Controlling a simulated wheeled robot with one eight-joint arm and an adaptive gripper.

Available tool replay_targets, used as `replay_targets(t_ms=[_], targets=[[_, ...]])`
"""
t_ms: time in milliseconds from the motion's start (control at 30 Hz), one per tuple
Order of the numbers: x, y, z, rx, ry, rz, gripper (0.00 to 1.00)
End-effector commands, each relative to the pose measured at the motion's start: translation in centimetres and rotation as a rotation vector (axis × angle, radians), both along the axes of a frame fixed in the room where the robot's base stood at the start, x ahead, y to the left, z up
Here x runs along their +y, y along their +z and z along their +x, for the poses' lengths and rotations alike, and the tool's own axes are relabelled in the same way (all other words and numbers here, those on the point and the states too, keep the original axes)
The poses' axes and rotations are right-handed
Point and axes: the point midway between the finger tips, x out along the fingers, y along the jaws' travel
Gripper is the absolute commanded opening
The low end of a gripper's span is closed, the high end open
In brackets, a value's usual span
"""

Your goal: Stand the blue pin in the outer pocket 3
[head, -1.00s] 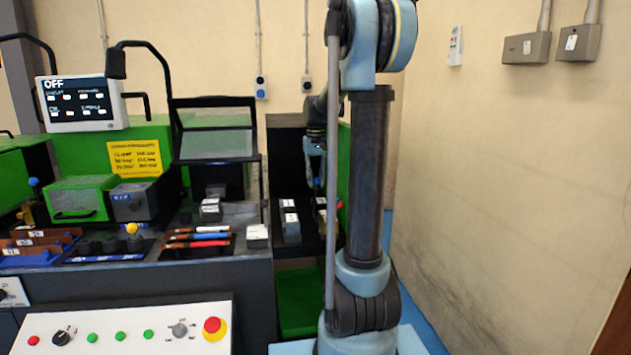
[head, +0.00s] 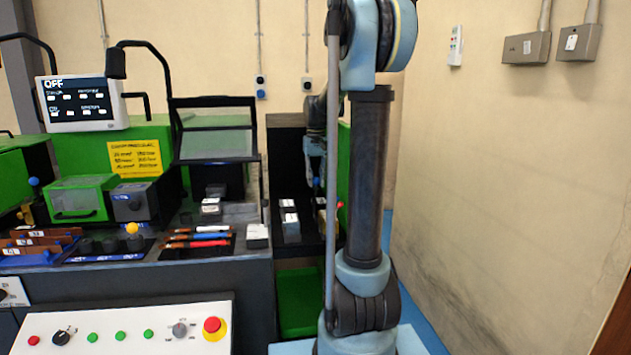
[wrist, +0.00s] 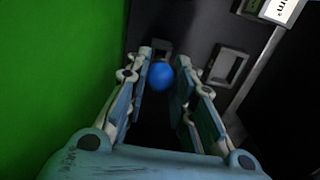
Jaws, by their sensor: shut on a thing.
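The blue pin shows as a round blue head (wrist: 161,76) between my gripper's fingertips in the wrist view. My gripper (wrist: 165,82) is shut on it. The pin's shank below the head is hidden. A square-rimmed pocket (wrist: 228,68) lies to the right of the pin on a dark surface. Another light rim (wrist: 161,47) shows just beyond the pin, partly covered by the fingers. I cannot tell which pocket is number 3, or whether the pin's lower end is inside one. In the head view my gripper (head: 316,172) is small, at the dark bay behind my arm.
A green wall (wrist: 50,70) stands close on the left in the wrist view. A white label (wrist: 284,10) and a pale strip lie at the upper right. In the head view, grey blocks (head: 290,222) stand near the gripper, and a tray of coloured tools (head: 205,243) lies left.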

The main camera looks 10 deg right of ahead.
Motion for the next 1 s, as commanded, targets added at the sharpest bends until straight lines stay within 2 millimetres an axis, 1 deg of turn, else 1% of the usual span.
replay_targets(t_ms=[1000], targets=[[0.0, -1.9, 0.0, 0.0, 0.0, 0.0, 0.0]])
